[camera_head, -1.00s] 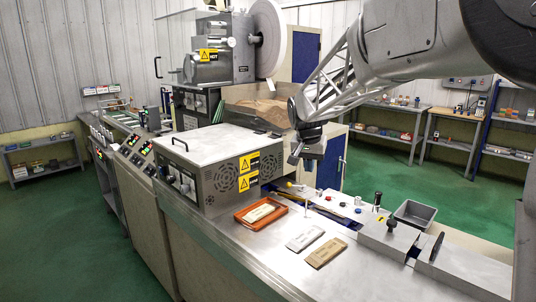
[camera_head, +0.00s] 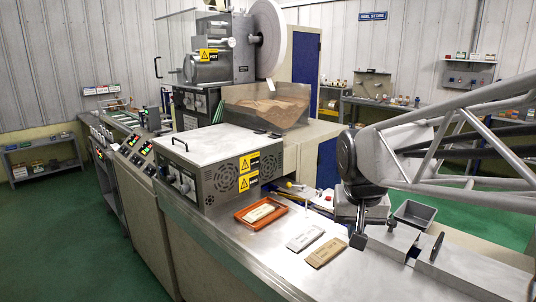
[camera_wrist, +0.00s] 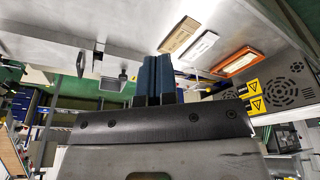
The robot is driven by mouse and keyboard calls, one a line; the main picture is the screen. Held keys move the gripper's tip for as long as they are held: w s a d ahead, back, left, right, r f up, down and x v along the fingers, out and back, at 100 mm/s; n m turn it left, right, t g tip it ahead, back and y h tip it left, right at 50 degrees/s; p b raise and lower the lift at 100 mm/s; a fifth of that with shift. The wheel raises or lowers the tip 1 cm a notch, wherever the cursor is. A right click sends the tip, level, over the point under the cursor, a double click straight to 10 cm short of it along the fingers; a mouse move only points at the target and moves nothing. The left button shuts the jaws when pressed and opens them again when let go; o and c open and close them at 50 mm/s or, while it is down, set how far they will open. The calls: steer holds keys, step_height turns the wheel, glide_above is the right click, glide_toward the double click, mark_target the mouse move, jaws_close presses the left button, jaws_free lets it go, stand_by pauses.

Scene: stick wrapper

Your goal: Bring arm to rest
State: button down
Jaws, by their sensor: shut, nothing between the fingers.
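My gripper (camera_head: 359,240) hangs above the right part of the steel bench (camera_head: 262,262), pointing down, with nothing in it. In the wrist view its two dark blue fingers (camera_wrist: 156,78) are side by side and closed together. My arm reaches in from the right edge of the head view. The gripper and arm hide part of the bench and the small items behind them.
An orange tray (camera_head: 261,212) with a pale packet, a white packet (camera_head: 305,239) and a tan packet (camera_head: 328,252) lie left of my gripper. A grey bin (camera_head: 414,213) and clamp-like fixtures stand to the right. A metal box (camera_head: 222,166) stands behind.

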steer(key=s+f, duration=0.3)
steer(key=s, duration=0.4)
steer(key=s+f+n, duration=0.1)
steer(key=s+f, duration=0.2)
steer(key=s, duration=0.5)
steer(key=shift+s+d+f, duration=0.25)
steer(key=shift+s+d, duration=0.05)
steer(key=shift+d, duration=0.15)
steer(key=shift+w, duration=0.1)
steer(key=w+a+r+t, duration=0.1)
steer(key=w+r, duration=0.2)
steer(key=w, duration=1.3)
steer(key=w+a+r+t, duration=0.15)
steer(key=w+r, duration=0.25)
steer(key=w, duration=1.3)
steer(key=w+a+f, duration=0.2)
steer(key=w+a, duration=0.1)
steer(key=w, duration=0.7)
steer(key=w+a+f+t, duration=0.1)
steer(key=w+a+f, duration=0.2)
steer(key=w, duration=0.8)
steer(key=w+a+f+m+t, duration=0.1)
steer(key=w+a+f, duration=0.1)
steer(key=w, duration=0.8)
steer(key=shift+w+a+f+h, duration=0.3)
steer(key=shift+w+a+f, duration=0.1)
steer(key=shift+f, duration=0.25)
